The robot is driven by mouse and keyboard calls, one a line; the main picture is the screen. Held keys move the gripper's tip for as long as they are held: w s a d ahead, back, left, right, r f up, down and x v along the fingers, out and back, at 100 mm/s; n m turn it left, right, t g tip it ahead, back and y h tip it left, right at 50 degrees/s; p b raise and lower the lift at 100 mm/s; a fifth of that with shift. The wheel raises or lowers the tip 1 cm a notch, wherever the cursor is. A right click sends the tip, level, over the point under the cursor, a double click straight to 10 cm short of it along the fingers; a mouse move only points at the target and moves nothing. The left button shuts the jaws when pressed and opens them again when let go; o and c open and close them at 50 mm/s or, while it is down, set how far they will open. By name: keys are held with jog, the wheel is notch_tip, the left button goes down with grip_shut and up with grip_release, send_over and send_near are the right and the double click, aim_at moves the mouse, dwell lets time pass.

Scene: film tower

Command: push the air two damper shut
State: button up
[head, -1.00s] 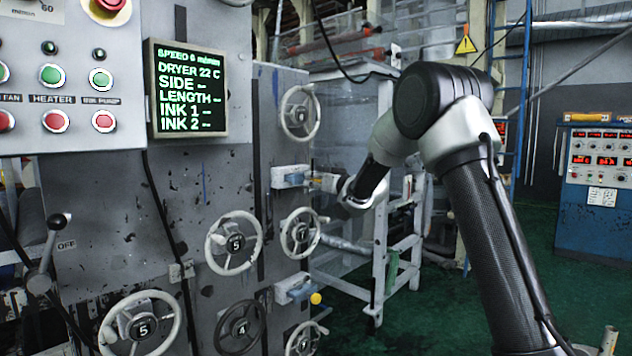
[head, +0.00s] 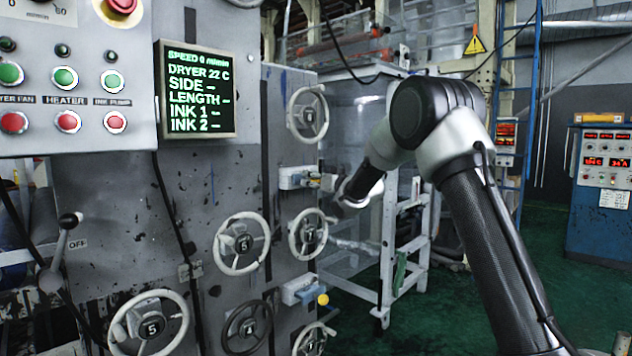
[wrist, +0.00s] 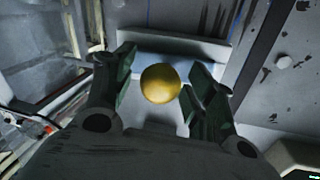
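Two blue-and-white damper slides stick out from the grey machine's side in the head view. The upper one (head: 297,177) is beside my gripper (head: 328,182); the lower one (head: 300,289) ends in a yellow knob (head: 322,299). I cannot read which is air two. In the wrist view, a yellow knob (wrist: 161,83) stands in front of a pale blue block (wrist: 180,67). My gripper (wrist: 158,78) is open, with one finger on each side of this knob. I cannot tell whether either finger touches it.
Several handwheels, one of them a pale wheel (head: 308,238), surround the slides. A control panel (head: 75,90) and a screen (head: 197,88) are at the left. A white frame (head: 388,260) stands behind my arm. Green floor (head: 480,310) is open at the right.

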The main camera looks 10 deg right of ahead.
jog(key=v, duration=1.2)
